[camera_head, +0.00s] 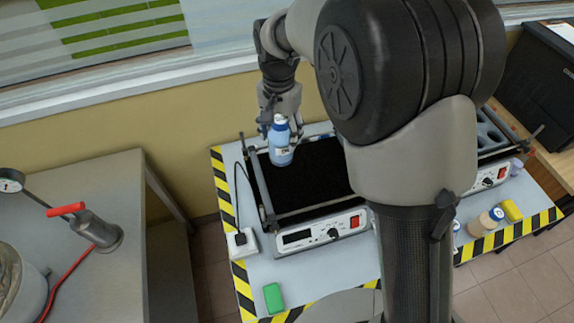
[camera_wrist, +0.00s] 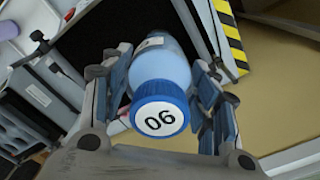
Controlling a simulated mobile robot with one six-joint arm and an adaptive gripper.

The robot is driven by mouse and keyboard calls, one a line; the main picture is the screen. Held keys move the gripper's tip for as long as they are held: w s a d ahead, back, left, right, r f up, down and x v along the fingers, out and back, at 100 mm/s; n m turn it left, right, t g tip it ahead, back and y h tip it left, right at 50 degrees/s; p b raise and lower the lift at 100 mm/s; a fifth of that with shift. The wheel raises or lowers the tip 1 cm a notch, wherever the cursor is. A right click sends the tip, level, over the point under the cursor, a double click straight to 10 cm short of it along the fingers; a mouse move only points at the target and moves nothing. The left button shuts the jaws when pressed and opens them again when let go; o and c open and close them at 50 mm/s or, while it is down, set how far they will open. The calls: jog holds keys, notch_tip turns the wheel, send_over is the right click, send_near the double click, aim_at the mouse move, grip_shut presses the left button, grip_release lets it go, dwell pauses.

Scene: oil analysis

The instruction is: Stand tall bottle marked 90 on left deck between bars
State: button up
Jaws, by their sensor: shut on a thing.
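The bottle marked 90 (camera_head: 281,153) is blue, with a blue-rimmed white cap. In the wrist view its cap (camera_wrist: 160,117) faces the camera, the number upside down. My gripper (camera_head: 280,128) is shut on the bottle, with a finger on each side of it in the wrist view (camera_wrist: 163,75). The bottle looks roughly upright over the back left part of the black left deck (camera_head: 318,180). I cannot tell whether its base touches the deck. A bar (camera_head: 260,192) runs along the deck's left side. My arm hides the deck's right part.
The shaker's front panel (camera_head: 323,232) faces the near side. A power strip (camera_head: 241,243) and a green block (camera_head: 273,297) lie on the striped-edge table.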

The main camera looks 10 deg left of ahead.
notch_tip(320, 180, down, 14)
jog(key=b, duration=0.2)
jog(key=shift+r+b, duration=0.15)
jog(key=shift+b, duration=0.15)
jog(key=o, duration=1.3)
jog(key=shift+o, duration=0.2)
notch_tip(320, 180, up, 12)
jog(key=p, duration=0.2)
jog(key=shift+p, duration=0.3)
